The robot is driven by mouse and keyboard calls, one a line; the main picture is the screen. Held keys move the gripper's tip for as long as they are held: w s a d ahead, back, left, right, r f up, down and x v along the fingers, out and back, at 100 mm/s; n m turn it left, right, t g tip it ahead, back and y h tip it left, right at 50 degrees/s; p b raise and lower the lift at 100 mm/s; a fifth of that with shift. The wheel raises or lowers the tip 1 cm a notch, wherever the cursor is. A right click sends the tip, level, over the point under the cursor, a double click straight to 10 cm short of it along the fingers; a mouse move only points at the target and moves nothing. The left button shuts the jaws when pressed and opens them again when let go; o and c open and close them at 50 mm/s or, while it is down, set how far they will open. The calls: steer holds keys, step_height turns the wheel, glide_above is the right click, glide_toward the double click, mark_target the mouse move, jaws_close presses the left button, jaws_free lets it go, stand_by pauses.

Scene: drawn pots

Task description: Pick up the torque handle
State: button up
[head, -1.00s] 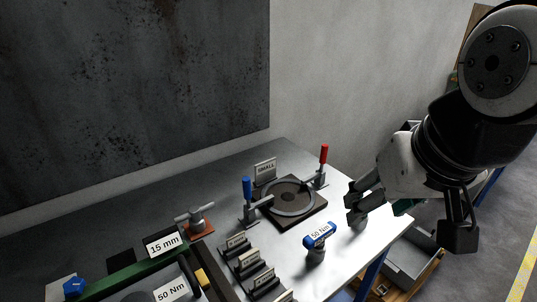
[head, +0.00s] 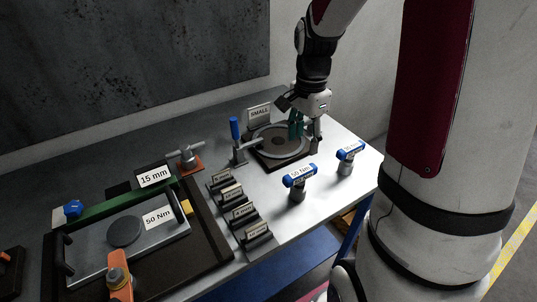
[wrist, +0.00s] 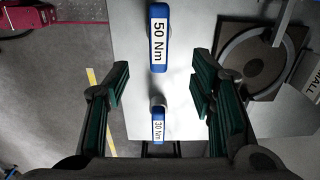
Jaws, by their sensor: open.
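Two blue T-shaped torque handles stand upright on the metal bench. One (head: 299,180) is labelled 50 Nm, and the other (head: 346,158), to its right, has a small label that reads 30 Nm in the wrist view (wrist: 158,128). The 50 Nm handle also shows in the wrist view (wrist: 158,40). My gripper (head: 305,127) is open and empty, in front of the round clamp fixture and behind the handles in the head view. In the wrist view its green-padded fingers (wrist: 160,88) are spread, with the 30 Nm handle showing in the gap, apart from both fingers.
The round fixture (head: 256,150) has a blue-handled clamp (head: 236,140) and a SMALL sign (head: 259,112). Several label holders (head: 240,212) stand left of the handles. A framed tray (head: 222,245) fills the left. Bare bench lies around the handles, near its right edge.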

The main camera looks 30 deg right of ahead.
mark_target(301, 171)
step_height(301, 171, down, 8)
steer(key=shift+f+p, duration=0.25)
steer(key=shift+p, duration=0.1)
steer(key=shift+f+p, duration=0.6)
steer(key=shift+f, duration=2.15)
jaws_close()
